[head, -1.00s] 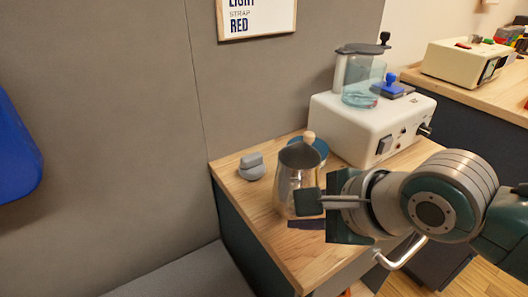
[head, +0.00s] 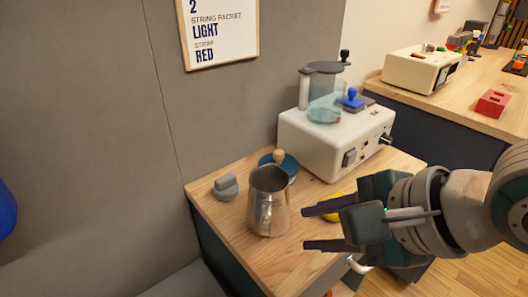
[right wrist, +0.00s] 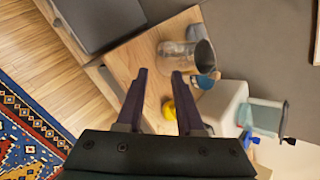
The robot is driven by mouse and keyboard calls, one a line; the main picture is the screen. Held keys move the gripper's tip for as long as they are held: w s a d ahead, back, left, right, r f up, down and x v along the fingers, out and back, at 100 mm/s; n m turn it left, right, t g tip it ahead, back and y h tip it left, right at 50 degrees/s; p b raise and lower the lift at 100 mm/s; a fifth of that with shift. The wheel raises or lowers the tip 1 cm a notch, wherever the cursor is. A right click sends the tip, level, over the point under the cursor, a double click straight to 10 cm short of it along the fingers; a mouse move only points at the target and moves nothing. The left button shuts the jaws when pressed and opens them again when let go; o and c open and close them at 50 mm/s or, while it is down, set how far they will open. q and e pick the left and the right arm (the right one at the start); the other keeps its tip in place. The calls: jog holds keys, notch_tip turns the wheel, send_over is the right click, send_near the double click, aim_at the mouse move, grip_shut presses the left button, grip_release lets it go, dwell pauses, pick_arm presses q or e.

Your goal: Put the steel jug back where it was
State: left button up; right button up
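The steel jug (head: 268,208) stands upright on the wooden counter (head: 300,262), near its left end. It also shows in the right wrist view (right wrist: 180,54), beyond the fingertips. My right gripper (head: 305,228) is open and empty to the right of the jug, its two dark fingers pointing at it with a gap between. In the right wrist view its fingers (right wrist: 159,75) are spread with nothing between them. My left gripper is in neither view.
A grey object (head: 226,187) and a blue round item with a wooden knob (head: 279,158) stand close to the jug. A yellow item (head: 336,207) lies partly hidden behind my right gripper. A white machine (head: 325,140) fills the counter's back.

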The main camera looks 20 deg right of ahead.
jog(key=s+d+n+g+h, duration=0.1)
jog(key=s+n+g, duration=0.1)
jog(key=s+n, duration=0.5)
jog(key=s+d+n+g+h, duration=0.1)
jog(key=s+n+g+h, duration=0.1)
jog(key=s+n, duration=0.6)
jog(key=shift+d+n, duration=0.25)
jog(key=shift+n, duration=3.25)
